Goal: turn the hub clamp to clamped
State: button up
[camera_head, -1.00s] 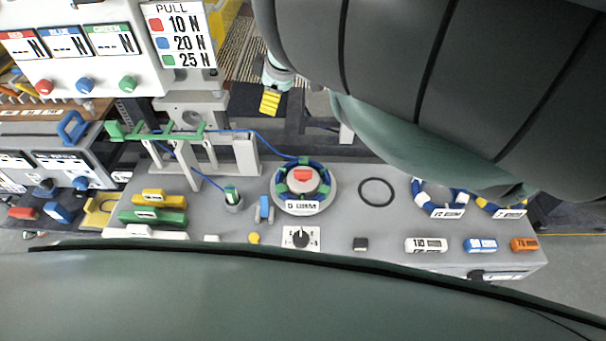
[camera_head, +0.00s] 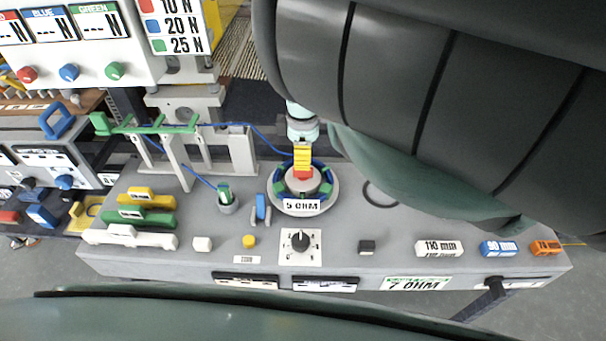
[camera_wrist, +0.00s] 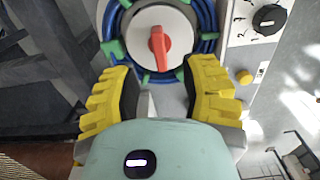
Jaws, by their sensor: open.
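The hub clamp is a red handle (camera_wrist: 159,48) on a round grey cap (camera_wrist: 178,27) in the middle of the ring-shaped hub. In the wrist view the handle stands roughly along the picture's vertical. In the head view the red handle (camera_head: 303,174) shows just below my gripper (camera_head: 303,160). The hub ring is blue and green with a "5 OHM" label (camera_head: 301,204). My gripper's yellow fingers (camera_wrist: 160,92) are open in the wrist view, spread to either side below the handle. No contact with the handle shows.
A rotary dial (camera_head: 300,242) sits in front of the hub, with a yellow button (camera_head: 249,241) beside it. A blue clip (camera_head: 262,209) and a green-topped post (camera_head: 226,197) stand left of the hub. A black ring (camera_head: 380,195) lies to the right. A blue wire reaches the hub from the left.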

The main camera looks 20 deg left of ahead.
aim_at(303, 172)
notch_tip(303, 172, down, 4)
jog(key=shift+a+f, duration=0.1)
jog(key=shift+f, duration=0.8)
jog(key=shift+c, duration=0.2)
grip_shut()
